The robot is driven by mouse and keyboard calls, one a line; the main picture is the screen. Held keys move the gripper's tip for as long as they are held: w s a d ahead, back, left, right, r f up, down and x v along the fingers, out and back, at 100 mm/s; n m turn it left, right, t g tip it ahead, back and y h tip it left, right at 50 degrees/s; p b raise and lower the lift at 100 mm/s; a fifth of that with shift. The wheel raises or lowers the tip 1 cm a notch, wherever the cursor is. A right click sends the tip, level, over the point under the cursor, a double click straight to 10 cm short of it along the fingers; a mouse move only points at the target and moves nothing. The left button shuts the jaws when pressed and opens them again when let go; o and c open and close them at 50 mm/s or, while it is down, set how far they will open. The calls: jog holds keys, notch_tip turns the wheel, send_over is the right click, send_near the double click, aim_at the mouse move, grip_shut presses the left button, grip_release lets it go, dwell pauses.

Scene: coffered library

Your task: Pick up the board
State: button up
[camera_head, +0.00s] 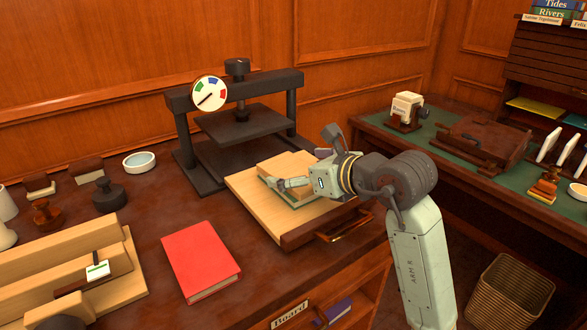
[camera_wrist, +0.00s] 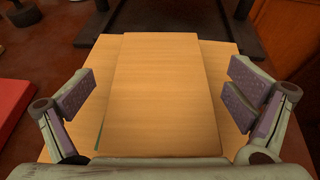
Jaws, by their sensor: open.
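A light wooden board (camera_head: 288,165) lies on top of a stack on a pale wooden tray with a brown front edge, in front of the black press. A thin green edge shows beneath it. In the wrist view the board (camera_wrist: 165,90) fills the middle, its long sides running away from me. My gripper (camera_head: 293,183) is at the board, low over its near part. In the wrist view my gripper (camera_wrist: 168,97) is open, with one purple-padded finger on each side of the board and a gap to both edges. I cannot tell how the fingertips stand in height against it.
The black press (camera_head: 240,120) with a dial stands just behind. A red book (camera_head: 200,258) lies to the left, and wooden blocks (camera_head: 75,270) stand farther left. Stamps and a small bowl (camera_head: 139,162) sit at the back left. A green-topped desk (camera_head: 455,150) is at right.

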jog(key=shift+w+a+f, duration=0.1)
jog(key=shift+w+a, duration=0.05)
jog(key=shift+w, duration=0.1)
jog(key=shift+c, duration=0.4)
jog(key=c, duration=1.2)
